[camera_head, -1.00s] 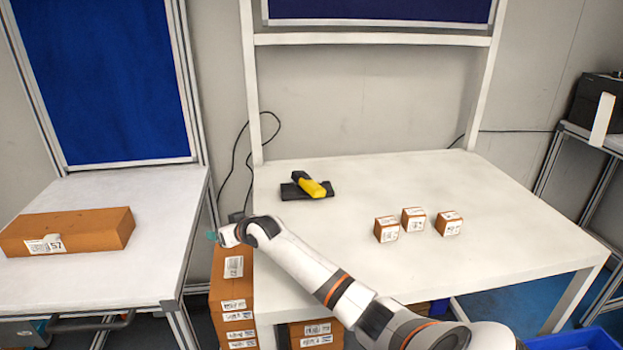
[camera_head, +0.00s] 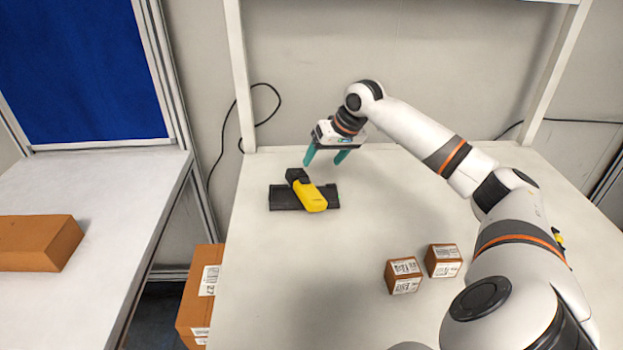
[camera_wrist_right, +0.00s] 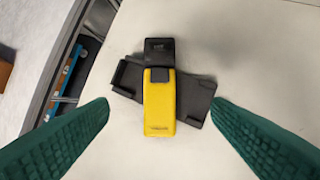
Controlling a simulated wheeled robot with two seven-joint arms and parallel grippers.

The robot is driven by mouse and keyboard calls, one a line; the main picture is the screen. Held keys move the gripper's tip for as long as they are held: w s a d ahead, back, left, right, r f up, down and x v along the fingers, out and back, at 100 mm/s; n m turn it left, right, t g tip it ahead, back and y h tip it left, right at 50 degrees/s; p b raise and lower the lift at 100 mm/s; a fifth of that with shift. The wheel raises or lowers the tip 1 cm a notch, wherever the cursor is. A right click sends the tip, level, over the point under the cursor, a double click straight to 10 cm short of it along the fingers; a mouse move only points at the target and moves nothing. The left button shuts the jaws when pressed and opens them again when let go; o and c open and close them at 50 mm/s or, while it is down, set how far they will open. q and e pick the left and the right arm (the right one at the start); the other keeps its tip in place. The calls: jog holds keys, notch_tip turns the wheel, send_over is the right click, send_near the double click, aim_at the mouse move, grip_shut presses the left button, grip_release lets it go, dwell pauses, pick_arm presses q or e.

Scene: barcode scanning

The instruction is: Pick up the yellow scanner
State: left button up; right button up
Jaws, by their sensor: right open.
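The yellow scanner (camera_head: 310,196) with a black head lies across a flat black holder (camera_head: 285,198) on the white table, near its back left. In the right wrist view the scanner (camera_wrist_right: 159,103) lies upright in the picture, its black head at the top, with the holder (camera_wrist_right: 199,98) sticking out on both sides. My right gripper (camera_head: 324,162) is above the table, just behind and right of the scanner. Its teal fingers are open and empty. In the right wrist view the fingertips (camera_wrist_right: 160,103) are on either side of the scanner, apart from it. My left gripper is not in view.
Two small labelled boxes (camera_head: 404,276) (camera_head: 443,260) stand on the table, left of my right arm. A long brown box (camera_head: 35,243) lies on the left table. The table's front left is clear.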

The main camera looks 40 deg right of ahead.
jog(key=p, duration=0.1)
send_over(308, 187)
jog(key=s, duration=0.2)
jog(key=f, duration=0.4)
jog(key=shift+s+d+f, duration=0.1)
jog(key=shift+s+f, duration=0.1)
jog(key=shift+f, duration=0.1)
jog(key=shift+w+d+f+p, duration=0.15)
jog(key=shift+w+f+p, duration=0.15)
jog(key=shift+f, duration=0.3)
jog(key=x, duration=0.1)
jog(key=p+x, duration=0.1)
jog(key=x, duration=0.2)
jog(key=shift+s+f+p, duration=0.2)
jog(key=shift+s+p, duration=0.1)
jog(key=shift+w+f, duration=0.15)
jog(key=shift+f, duration=0.25)
jog(key=shift+c, duration=0.5)
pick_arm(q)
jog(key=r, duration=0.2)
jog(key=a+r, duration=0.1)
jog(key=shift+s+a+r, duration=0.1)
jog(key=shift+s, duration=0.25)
pick_arm(e)
jog(key=shift+r, duration=0.1)
jog(key=c, duration=1.1)
